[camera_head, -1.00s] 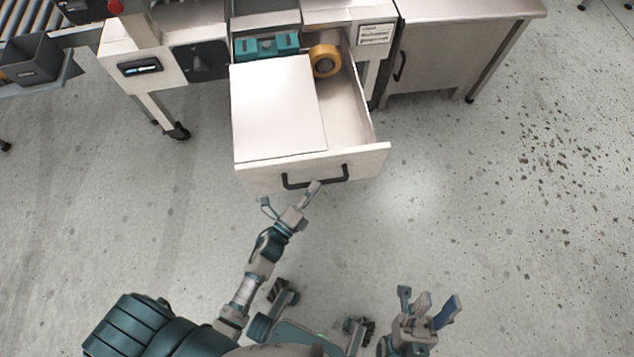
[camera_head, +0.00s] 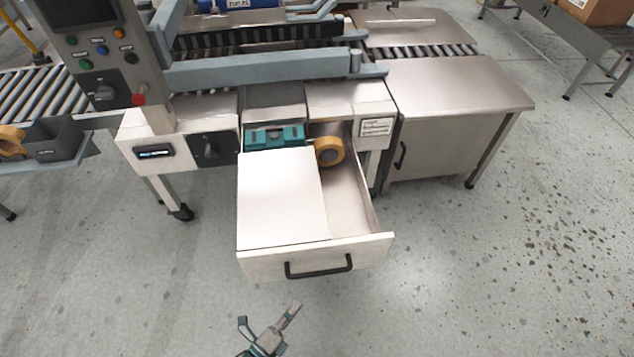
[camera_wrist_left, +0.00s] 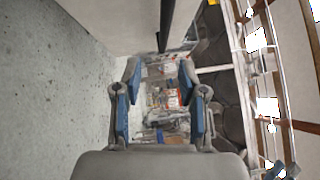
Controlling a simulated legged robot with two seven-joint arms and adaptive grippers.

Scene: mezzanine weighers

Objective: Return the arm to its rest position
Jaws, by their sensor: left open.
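My left gripper (camera_head: 268,326) is low in the head view, below the open drawer (camera_head: 376,246) and apart from its black handle (camera_head: 318,268). Its fingers are spread and hold nothing. In the left wrist view the two blue-padded fingers (camera_wrist_left: 164,100) stand apart with a gap between them. A dark bar, which looks like the drawer handle (camera_wrist_left: 166,22), shows at the top of that view. My right gripper is outside the head view.
The drawer holds a roll of yellow tape (camera_head: 329,152) and a teal item (camera_head: 274,137) at the back. A control panel (camera_head: 92,50) and a grey bin (camera_head: 52,139) stand at left. A steel cabinet (camera_head: 446,142) stands at right. The floor (camera_head: 470,290) in front is clear.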

